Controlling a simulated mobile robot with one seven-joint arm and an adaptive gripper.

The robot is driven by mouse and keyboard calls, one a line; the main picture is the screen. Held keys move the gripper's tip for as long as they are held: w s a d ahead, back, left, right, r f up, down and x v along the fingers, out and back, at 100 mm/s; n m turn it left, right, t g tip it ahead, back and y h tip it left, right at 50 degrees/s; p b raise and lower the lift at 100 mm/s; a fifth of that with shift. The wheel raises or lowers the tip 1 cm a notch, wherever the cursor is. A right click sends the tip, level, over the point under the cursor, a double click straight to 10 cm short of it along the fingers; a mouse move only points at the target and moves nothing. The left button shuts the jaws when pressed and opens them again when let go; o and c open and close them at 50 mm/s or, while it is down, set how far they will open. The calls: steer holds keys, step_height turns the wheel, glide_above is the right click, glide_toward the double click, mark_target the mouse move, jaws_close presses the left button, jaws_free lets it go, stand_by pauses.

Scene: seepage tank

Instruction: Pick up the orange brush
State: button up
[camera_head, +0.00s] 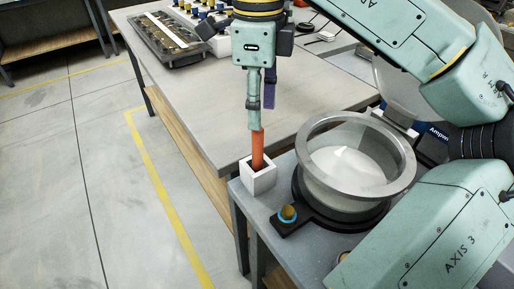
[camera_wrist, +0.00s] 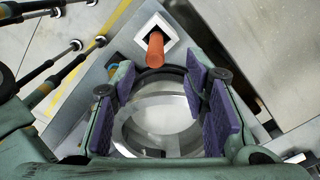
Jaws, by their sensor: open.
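The orange brush (camera_head: 257,148) stands nearly upright in a small white square holder (camera_head: 261,178) at the corner of the near grey table. Its lower end is hidden inside the holder. In the wrist view the brush (camera_wrist: 155,50) shows end-on, rising from the white holder (camera_wrist: 168,26) above the space between my fingers. My gripper (camera_wrist: 172,100) is open, its purple-padded fingers spread apart with nothing between them. In the head view my gripper (camera_head: 262,100) points down above the holder and partly covers the brush's top; whether they touch is unclear.
A clear round tank with a grey rim (camera_head: 312,132) stands in a black base right beside the holder. A small brass-coloured knob (camera_head: 288,213) sits at the base's front. A black tray of parts (camera_head: 166,40) lies on the far table, whose middle is clear.

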mark_target(258, 143)
steer(key=f, duration=0.2)
steer(key=f+p, duration=0.1)
steer(key=f, duration=0.2)
steer(key=f+p, duration=0.1)
steer(key=f, duration=0.2)
steer(key=shift+s+f, duration=0.2)
steer(key=shift+s, duration=0.1)
steer(key=shift+c, duration=0.6)
jaws_close()
